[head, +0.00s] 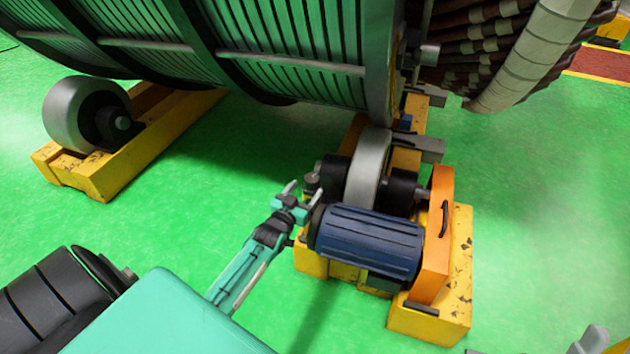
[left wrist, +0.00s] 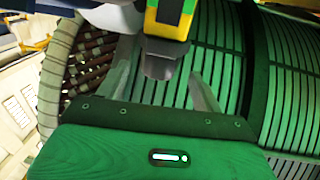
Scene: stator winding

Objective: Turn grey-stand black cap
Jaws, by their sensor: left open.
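My left gripper (head: 304,191) is at the left side of the yellow roller stand, with its two pale fingers spread apart. A small dark cap (head: 312,181) on a grey post is right at the fingertips; the gripper partly covers it. In the left wrist view, the fingers of the left gripper (left wrist: 163,85) stand on either side of a dark grey block, which sits against a yellow and black part. I cannot tell whether this block is the cap, or whether the fingers touch it. A grey shape at the bottom right of the head view may be my right gripper, mostly cut off.
The blue motor (head: 368,243), grey roller (head: 367,168) and orange guard (head: 433,235) crowd the yellow stand (head: 440,318) beside my left gripper. The large green stator (head: 290,50) hangs over it. Another roller stand (head: 75,172) is at left. Green floor between them is clear.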

